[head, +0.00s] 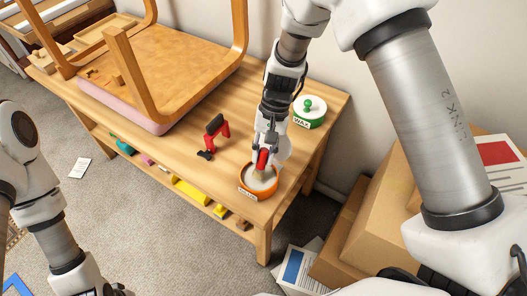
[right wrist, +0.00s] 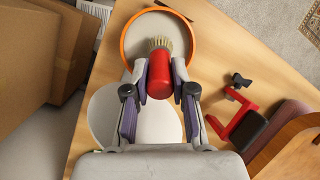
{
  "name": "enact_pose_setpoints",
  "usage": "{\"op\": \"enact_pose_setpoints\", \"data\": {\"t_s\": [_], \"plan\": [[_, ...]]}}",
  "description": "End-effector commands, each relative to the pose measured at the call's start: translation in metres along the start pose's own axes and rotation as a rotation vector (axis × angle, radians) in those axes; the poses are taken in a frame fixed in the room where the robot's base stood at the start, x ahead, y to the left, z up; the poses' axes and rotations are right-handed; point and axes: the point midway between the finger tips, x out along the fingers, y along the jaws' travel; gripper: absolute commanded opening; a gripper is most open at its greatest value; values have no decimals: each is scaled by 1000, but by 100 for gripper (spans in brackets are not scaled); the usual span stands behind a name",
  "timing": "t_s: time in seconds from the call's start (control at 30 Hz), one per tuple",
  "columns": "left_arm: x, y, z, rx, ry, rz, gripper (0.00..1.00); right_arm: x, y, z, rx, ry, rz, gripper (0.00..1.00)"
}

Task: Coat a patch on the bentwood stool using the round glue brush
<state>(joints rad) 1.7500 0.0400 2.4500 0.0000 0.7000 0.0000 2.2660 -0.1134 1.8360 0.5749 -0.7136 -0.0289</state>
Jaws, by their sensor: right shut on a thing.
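The bentwood stool (head: 175,65) lies upside down on a pink pad (head: 120,108) at the left of the workbench, legs up. Small darker marks show on its underside. My right gripper (head: 266,148) is shut on the round glue brush (head: 262,160), which has a red handle. In the right wrist view the brush (right wrist: 160,76) points away from the gripper, its pale bristles over the orange-rimmed pot (right wrist: 125,42). In the head view the orange pot (head: 259,194) stands near the bench's front right corner. Whether the bristles touch its pale contents is unclear. My left gripper is out of view.
A red clamp (head: 222,131) stands between stool and pot. A green-and-white wax tub (head: 309,112) stands behind the gripper, by the wall. Cardboard boxes (head: 375,215) are right of the bench (head: 175,150). Bare wood lies around the clamp.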

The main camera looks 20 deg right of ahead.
Motion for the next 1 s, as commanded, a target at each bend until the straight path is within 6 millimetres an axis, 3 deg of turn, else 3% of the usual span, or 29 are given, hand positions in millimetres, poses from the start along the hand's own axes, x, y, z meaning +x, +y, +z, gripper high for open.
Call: {"op": "enact_pose_setpoints", "data": {"t_s": [1.0], "plan": [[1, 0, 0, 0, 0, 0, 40, 6, 1, -2, 0, -1, 0, 0]]}}
